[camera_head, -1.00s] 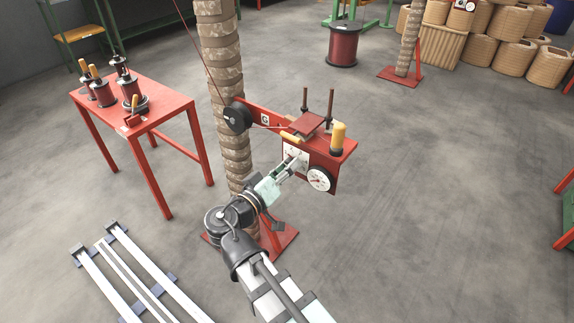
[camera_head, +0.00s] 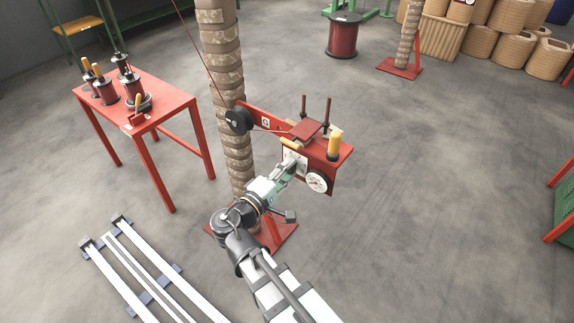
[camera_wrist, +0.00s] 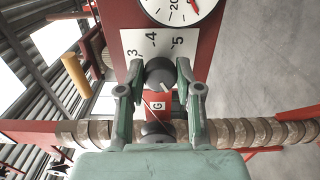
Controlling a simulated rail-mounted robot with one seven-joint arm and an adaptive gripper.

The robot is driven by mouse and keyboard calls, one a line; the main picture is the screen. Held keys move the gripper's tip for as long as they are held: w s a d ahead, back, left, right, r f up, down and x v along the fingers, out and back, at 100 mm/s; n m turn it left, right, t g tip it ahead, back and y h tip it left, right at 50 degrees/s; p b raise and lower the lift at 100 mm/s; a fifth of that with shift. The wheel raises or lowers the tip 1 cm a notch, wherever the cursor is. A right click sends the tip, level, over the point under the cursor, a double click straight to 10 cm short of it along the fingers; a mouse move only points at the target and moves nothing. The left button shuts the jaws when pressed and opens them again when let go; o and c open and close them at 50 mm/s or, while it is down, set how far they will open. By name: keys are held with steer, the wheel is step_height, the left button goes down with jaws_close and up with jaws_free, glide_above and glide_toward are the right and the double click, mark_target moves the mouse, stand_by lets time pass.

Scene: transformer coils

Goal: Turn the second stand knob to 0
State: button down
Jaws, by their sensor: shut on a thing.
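The red stand (camera_head: 329,178) is fixed to the wrapped post by a red bar with a "G" label. Its white scale plate (camera_wrist: 137,42) shows the numbers 3, 4 and 5 in the wrist view. The round dark knob (camera_wrist: 159,72) sits on this plate, with a small light mark near its edge by the gripper. My gripper (camera_wrist: 160,85) has one finger at each side of the knob and is shut on it. In the head view my gripper (camera_head: 290,166) reaches the plate and hides the knob.
A white gauge with a red needle (camera_wrist: 180,8) sits beside the plate. A yellow-topped part (camera_head: 334,145) stands on the stand. A red table (camera_head: 165,105) with several coils is at left, and white rails (camera_head: 130,275) lie on the floor.

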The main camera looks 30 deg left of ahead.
steer(key=shift+n+p, duration=0.45)
steer(key=shift+n, duration=0.35)
steer(key=c, duration=0.8)
jaws_free()
steer(key=s, duration=1.2)
steer(key=shift+a, duration=0.3)
